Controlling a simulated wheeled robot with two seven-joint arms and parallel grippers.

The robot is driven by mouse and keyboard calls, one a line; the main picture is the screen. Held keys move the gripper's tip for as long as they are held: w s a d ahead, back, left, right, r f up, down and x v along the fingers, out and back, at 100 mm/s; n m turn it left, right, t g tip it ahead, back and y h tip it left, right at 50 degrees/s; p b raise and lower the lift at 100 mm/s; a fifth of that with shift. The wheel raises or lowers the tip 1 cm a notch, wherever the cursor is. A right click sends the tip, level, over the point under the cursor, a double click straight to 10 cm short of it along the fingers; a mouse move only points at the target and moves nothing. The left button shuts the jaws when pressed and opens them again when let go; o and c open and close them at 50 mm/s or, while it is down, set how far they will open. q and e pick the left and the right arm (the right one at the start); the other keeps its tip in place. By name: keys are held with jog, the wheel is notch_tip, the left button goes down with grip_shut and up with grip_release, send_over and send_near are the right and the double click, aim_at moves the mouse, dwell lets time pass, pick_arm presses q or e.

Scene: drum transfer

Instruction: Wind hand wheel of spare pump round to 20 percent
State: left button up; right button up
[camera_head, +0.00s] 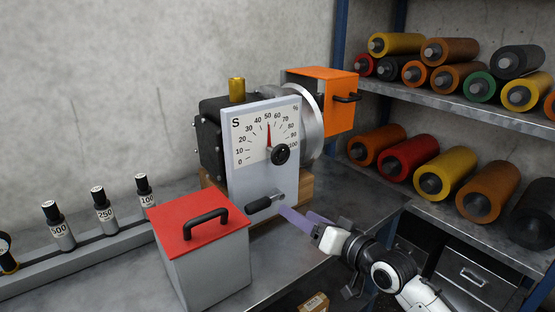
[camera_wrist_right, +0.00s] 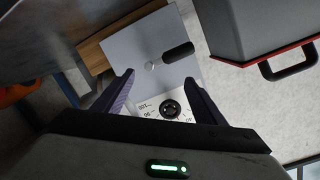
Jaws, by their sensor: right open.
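The spare pump's pale front plate, marked S (camera_head: 262,180), carries a percent dial (camera_head: 250,138) whose red needle (camera_head: 269,134) points close to 50. A round black knob (camera_head: 281,154) sits at the dial's lower right; it also shows in the right wrist view (camera_wrist_right: 170,108). Lower on the plate is a crank with a black grip (camera_head: 260,204), which points left in the head view. In the right wrist view the grip (camera_wrist_right: 178,52) lies beyond the fingertips. My right gripper (camera_head: 301,213) is open and empty, its purple fingers near the plate's lower right. My left gripper is out of view.
A grey box with a red lid and black handle (camera_head: 200,218) stands left of the plate, near the crank. Several black-topped weights (camera_head: 104,210) stand on a rail at left. An orange box (camera_head: 328,95) sits behind. Shelves of coloured drums (camera_head: 420,108) are at right.

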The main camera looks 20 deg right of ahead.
jog(key=t+y, duration=0.1)
jog(key=t, duration=0.1)
send_near(283, 156)
jog(key=w, duration=0.1)
jog(key=shift+m, duration=0.5)
jog(key=x, duration=0.9)
jog(key=shift+a, duration=0.15)
jog(key=shift+w+a, duration=0.25)
jog(key=shift+w, duration=0.3)
jog(key=shift+f, duration=0.1)
jog(key=c, duration=1.1)
